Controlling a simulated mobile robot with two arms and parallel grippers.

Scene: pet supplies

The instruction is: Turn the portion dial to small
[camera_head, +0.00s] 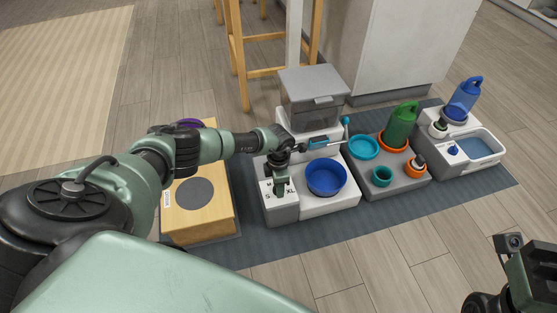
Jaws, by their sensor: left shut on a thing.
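The feeder is a grey and white unit with a clear-grey lidded hopper (311,97) at its back and a blue bowl (326,177) in front. The dial panel (283,212) is at the feeder's left front, with an "S" mark at the left and "XL" at the right. My left gripper (280,188) points down over this panel and is shut on the portion dial. The dial is mostly hidden by the fingers, so its setting cannot be read. Part of my right arm's end (512,270) shows at the lower right edge; its jaws cannot be made out.
A wooden box with a round grey top (195,194) stands left of the feeder. A teal-handled scoop (328,145) lies by the hopper. Right are a grey stand (400,181) with bowls and a green bottle (401,124), then a water unit (472,148). All rest on a dark mat (262,245).

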